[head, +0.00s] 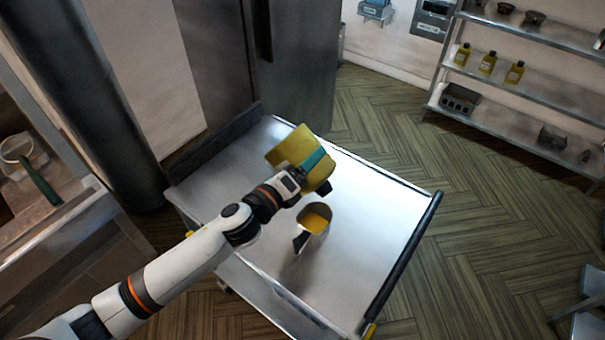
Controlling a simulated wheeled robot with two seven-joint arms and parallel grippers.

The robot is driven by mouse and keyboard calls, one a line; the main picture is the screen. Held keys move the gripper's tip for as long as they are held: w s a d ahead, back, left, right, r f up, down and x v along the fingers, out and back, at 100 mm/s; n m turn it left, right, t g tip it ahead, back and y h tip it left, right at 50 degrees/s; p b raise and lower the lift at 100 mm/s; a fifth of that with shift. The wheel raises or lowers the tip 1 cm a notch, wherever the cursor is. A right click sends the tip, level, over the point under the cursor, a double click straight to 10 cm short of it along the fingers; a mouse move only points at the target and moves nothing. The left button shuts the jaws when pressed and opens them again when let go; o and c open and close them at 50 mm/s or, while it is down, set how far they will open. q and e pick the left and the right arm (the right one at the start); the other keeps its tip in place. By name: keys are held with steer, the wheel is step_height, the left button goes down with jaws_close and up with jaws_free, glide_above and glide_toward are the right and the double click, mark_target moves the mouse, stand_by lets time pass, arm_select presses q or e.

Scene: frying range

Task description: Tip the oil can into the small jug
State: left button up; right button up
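The yellow oil can (284,152) with a teal band is held off the cart top, tilted toward the lower right. My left gripper (312,184) is shut on the can at its near side and partly hides it. The small jug (314,218), metallic with a dark handle toward the near left, stands upright on the cart just below the can's lower end. Yellow shows inside the jug's mouth. I cannot make out a stream between can and jug. My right gripper is out of view.
The steel cart top (380,215) is otherwise bare, with dark rails (405,265) at its ends. A counter with a green-handled strainer (38,178) is at the left.

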mark_target(304, 150)
arm_select(q)
steer(key=n, duration=0.1)
steer(key=r+n, duration=0.1)
steer(key=n, duration=0.1)
steer(key=shift+p, duration=0.4)
steer(key=n, duration=0.3)
steer(key=shift+r, duration=0.1)
steer(key=n, duration=0.3)
steer(key=shift+s+r, duration=0.1)
steer(key=shift+r, duration=0.15)
steer(key=n, duration=0.5)
steer(key=shift+r, duration=0.4)
steer(key=n, duration=0.3)
steer(key=r+n, duration=0.1)
steer(key=n, duration=0.7)
steer(key=shift+r, duration=0.4)
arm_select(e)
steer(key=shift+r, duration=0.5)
